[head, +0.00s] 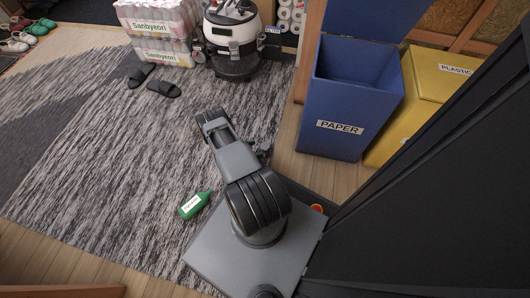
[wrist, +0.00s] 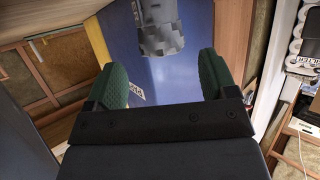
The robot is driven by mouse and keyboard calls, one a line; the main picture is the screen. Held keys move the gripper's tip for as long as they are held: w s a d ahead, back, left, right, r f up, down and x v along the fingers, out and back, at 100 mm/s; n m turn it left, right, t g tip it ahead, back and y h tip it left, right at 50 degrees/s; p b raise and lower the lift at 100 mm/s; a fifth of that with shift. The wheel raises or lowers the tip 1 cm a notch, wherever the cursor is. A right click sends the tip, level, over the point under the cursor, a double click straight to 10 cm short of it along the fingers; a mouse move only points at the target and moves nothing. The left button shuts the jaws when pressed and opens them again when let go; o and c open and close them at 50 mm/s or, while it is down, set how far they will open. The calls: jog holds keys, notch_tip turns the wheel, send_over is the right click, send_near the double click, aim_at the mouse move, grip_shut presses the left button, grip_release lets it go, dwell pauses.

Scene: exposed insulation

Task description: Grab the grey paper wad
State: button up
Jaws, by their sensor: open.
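No grey paper wad can be clearly made out in the head view. In the wrist view, a grey object with a patchy pattern (wrist: 160,28) shows at the top, beyond the gap between my fingers and in front of blue. I cannot tell if it is the wad. My gripper (head: 209,118) is above the striped rug, left of the blue bin. In the wrist view, its green-padded fingers (wrist: 166,82) stand wide apart, with nothing held between them.
A green bottle (head: 195,205) lies on the rug (head: 90,140) beside my base. The blue paper bin (head: 345,105) and yellow plastic bin (head: 432,85) stand to the right. Dark slippers (head: 163,89), a vacuum cleaner (head: 233,45) and wrapped packs (head: 158,28) are at the back.

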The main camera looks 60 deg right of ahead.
aim_at(265, 147)
jog(key=b+x, duration=0.2)
jog(key=x, duration=0.3)
jog(key=shift+w+f, duration=0.1)
jog(key=shift+f, duration=0.1)
jog(key=shift+s+d+f, duration=0.15)
jog(key=shift+s+d, duration=0.15)
jog(key=shift+d, duration=0.2)
jog(key=c, duration=1)
